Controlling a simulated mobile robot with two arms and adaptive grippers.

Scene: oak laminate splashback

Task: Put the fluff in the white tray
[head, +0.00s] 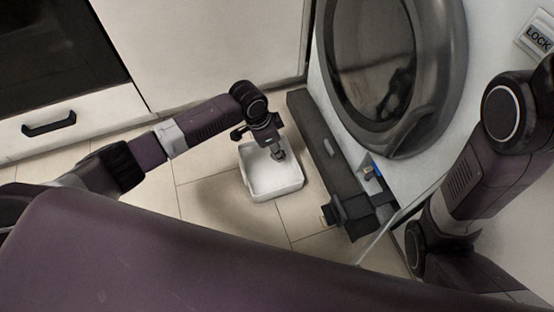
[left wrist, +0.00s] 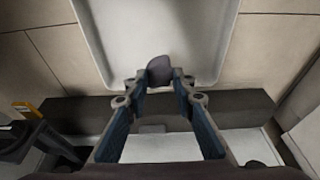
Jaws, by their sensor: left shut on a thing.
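The white tray (head: 259,185) lies on the tiled floor in the middle of the head view. Its pale inside (left wrist: 150,25) fills the upper middle of the left wrist view. My left gripper (head: 279,155) points down over the tray. In the left wrist view its fingertips (left wrist: 159,76) are shut on a small dark grey lump, the fluff (left wrist: 159,68), seen against the tray's inside. The height of the fluff above the tray floor is hard to tell.
A dark grey long panel (head: 318,150) sits just right of the tray, along the front of a white machine with a round glass door (head: 372,60). A blue part (head: 377,170) shows by its lower end. Floor left of the tray (head: 205,200) is clear.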

